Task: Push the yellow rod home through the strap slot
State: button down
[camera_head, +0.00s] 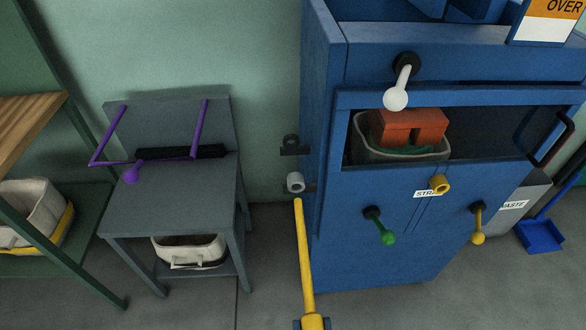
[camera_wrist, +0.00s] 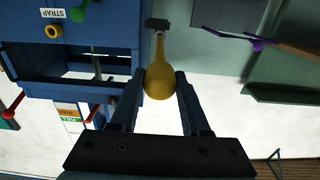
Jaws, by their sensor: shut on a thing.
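The yellow rod (camera_head: 304,250) rises in front of the blue cabinet's left side, its far tip just below a pale grey ring (camera_head: 295,182) and apart from it in this view. My gripper (camera_head: 312,324) is at the bottom edge, shut on the rod's yellow knob. The wrist view shows my gripper's two fingers (camera_wrist: 160,80) on either side of the knob (camera_wrist: 160,84), with the shaft running away toward a dark bracket (camera_wrist: 158,24). A STRAP label (camera_head: 428,193) is on the cabinet front beside a yellow ring (camera_head: 439,184). I cannot tell whether the tip touches anything.
The blue cabinet (camera_head: 330,230) carries a white-knobbed lever (camera_head: 396,98), a green-knobbed lever (camera_head: 388,237) and a yellow-knobbed lever (camera_head: 478,238). A grey bench (camera_head: 175,205) with a purple bar frame (camera_head: 112,135) stands left. Open floor lies between bench and cabinet.

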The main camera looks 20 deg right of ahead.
jog(key=shift+p+v, duration=0.45)
jog(key=shift+v, duration=1.6)
